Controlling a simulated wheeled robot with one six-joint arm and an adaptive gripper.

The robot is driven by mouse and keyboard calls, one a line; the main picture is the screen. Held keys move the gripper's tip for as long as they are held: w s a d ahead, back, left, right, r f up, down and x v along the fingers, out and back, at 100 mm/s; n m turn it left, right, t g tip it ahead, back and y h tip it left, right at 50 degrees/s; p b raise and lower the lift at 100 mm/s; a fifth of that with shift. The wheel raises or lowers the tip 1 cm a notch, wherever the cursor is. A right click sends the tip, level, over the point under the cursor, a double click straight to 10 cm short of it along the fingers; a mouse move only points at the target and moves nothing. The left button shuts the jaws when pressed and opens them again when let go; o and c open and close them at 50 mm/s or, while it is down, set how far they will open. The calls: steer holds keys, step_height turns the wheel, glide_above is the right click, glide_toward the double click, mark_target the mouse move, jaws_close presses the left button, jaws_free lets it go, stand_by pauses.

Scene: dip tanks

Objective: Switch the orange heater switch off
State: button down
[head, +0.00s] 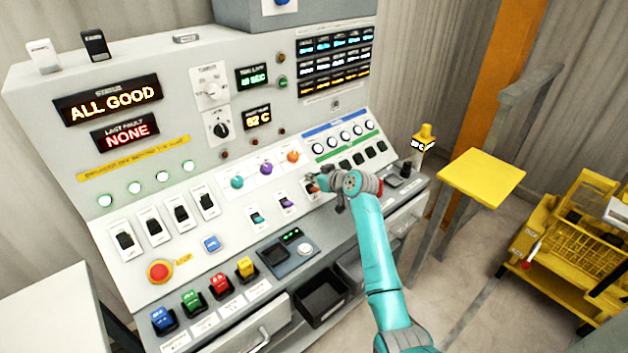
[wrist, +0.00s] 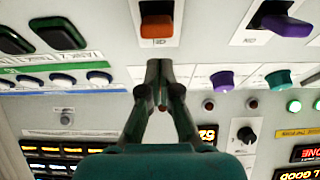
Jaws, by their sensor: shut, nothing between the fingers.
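The orange heater switch (head: 311,187) sits on a white plate on the sloped panel, at the right end of a row with a teal and a purple switch. In the wrist view the orange switch (wrist: 157,25) is at the top centre, its rocker partly cut by the frame edge. My gripper (wrist: 162,72) is shut and empty, its fingertips just below the switch plate in that view. In the head view my gripper (head: 322,183) is close beside the switch and partly covers it. I cannot tell whether the fingertips touch the panel.
The purple switch (wrist: 285,25) is to the right in the wrist view. Teal (head: 237,182), purple (head: 266,169) and orange (head: 293,156) knobs stick out above the switches. A red stop button (head: 159,272) is at lower left. A yellow stool (head: 481,176) stands right of the panel.

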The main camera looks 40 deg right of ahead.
steer(key=shift+w+r, duration=0.3)
steer(key=shift+r, duration=0.3)
steer(key=shift+w+r, duration=0.25)
steer(key=shift+r, duration=0.35)
steer(key=shift+s+r, duration=0.2)
steer(key=shift+r, duration=0.05)
steer(key=s, duration=0.9)
steer(key=shift+s+d+r, duration=0.15)
steer(key=shift+s+r, duration=0.05)
steer(key=shift+r, duration=0.15)
